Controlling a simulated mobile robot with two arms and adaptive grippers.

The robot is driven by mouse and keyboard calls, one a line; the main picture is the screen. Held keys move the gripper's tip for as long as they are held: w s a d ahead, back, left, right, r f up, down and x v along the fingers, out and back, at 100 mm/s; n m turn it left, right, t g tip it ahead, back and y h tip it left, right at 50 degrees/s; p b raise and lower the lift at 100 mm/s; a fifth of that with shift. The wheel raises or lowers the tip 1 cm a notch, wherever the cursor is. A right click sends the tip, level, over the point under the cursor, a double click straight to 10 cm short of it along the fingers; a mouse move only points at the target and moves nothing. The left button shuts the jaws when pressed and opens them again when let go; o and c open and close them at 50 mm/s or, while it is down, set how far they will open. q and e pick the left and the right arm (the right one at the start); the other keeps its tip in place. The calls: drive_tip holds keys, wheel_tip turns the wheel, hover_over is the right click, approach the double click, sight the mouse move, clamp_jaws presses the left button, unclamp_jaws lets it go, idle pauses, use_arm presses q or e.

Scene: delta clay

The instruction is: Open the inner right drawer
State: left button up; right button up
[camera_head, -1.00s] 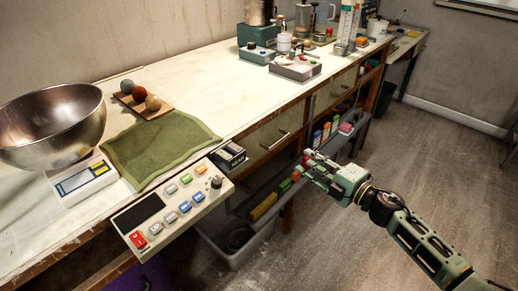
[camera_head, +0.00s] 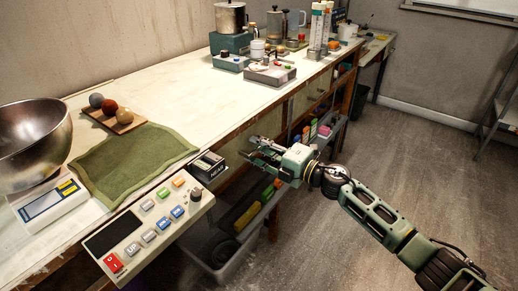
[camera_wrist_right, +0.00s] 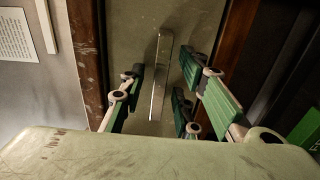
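The drawer front (camera_head: 262,130), a dull olive panel under the worktop edge, is partly hidden behind my right gripper in the head view. In the right wrist view the drawer front (camera_wrist_right: 190,22) fills the upper middle, with its metal bar handle (camera_wrist_right: 158,78) running up the picture. My right gripper (camera_head: 255,147) is in front of this drawer. In the wrist view my right gripper (camera_wrist_right: 158,104) is open, its green-padded fingers on both sides of the handle with gaps visible. The drawer looks shut. My left gripper is not in view.
The worktop (camera_head: 200,110) carries a steel bowl (camera_head: 30,140), a green cloth (camera_head: 130,165) and a button panel (camera_head: 150,228) near its front edge. A grey bin (camera_head: 225,262) stands below. A wooden post (camera_wrist_right: 86,50) flanks the drawer. Floor to the right is clear.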

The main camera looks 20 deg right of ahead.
drive_tip(key=shift+c, duration=0.3)
clamp_jaws()
idle(0.3)
